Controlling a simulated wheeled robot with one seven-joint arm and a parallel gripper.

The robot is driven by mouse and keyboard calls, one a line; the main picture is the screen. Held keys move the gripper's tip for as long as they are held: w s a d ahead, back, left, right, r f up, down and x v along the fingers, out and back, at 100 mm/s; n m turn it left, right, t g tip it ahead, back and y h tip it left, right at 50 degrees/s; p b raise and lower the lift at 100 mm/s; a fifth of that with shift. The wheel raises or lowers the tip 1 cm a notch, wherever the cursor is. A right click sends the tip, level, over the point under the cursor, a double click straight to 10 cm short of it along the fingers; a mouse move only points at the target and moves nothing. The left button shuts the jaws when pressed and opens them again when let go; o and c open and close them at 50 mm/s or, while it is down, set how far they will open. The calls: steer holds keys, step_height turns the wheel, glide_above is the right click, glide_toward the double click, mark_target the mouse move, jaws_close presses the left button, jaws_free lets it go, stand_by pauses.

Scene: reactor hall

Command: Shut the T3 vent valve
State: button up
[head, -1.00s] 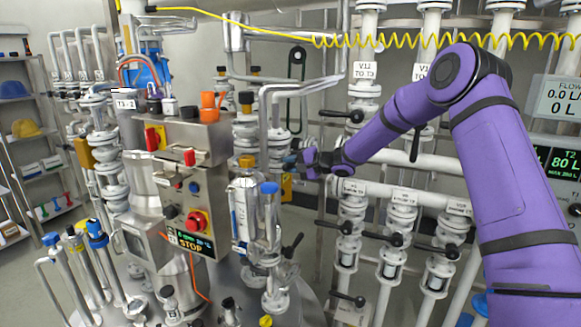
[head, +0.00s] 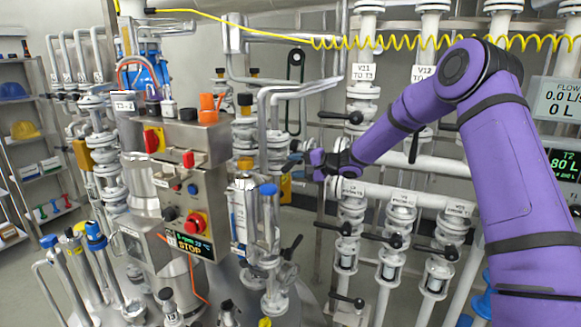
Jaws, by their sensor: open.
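My gripper (head: 294,164) is at the end of my purple arm, pointing left. It is small in the picture, open, and I see nothing in it. It is in front of the gap between the white pipe rack and the vessel-top pipework (head: 245,125), close to a small yellow part (head: 286,187). I cannot tell whether it touches anything. No label reading "vent" is legible, so I cannot tell which valve is the T3 vent valve. A valve labelled V11 TO T3 (head: 362,72) has a black lever (head: 354,117) on the rack.
A steel control box (head: 187,190) with a red knob and a STOP display stands left of my gripper. Several lower rack valves with black levers (head: 394,241) stand below my arm. A yellow coiled hose (head: 440,42) hangs above. Shelves (head: 30,150) are at far left.

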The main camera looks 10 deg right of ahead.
steer(key=v, duration=0.8)
steer(key=shift+d, duration=0.1)
steer(key=shift+r, duration=0.1)
steer(key=s+d+r+n+t+h, duration=0.1)
steer(key=s+d+r+h, duration=0.1)
steer(key=s+r+h, duration=0.55)
steer(key=s+d+r+n+t+h, duration=0.1)
steer(key=s+d+r+n+h, duration=0.15)
steer(key=s+r+h, duration=0.5)
steer(key=s+a+f+n+g+y, duration=0.1)
steer(key=s+n+g, duration=0.3)
steer(key=s, duration=3)
steer(key=shift+a+f+g+y, duration=0.25)
steer(key=shift+f+g+y, duration=0.25)
steer(key=shift+g, duration=0.5)
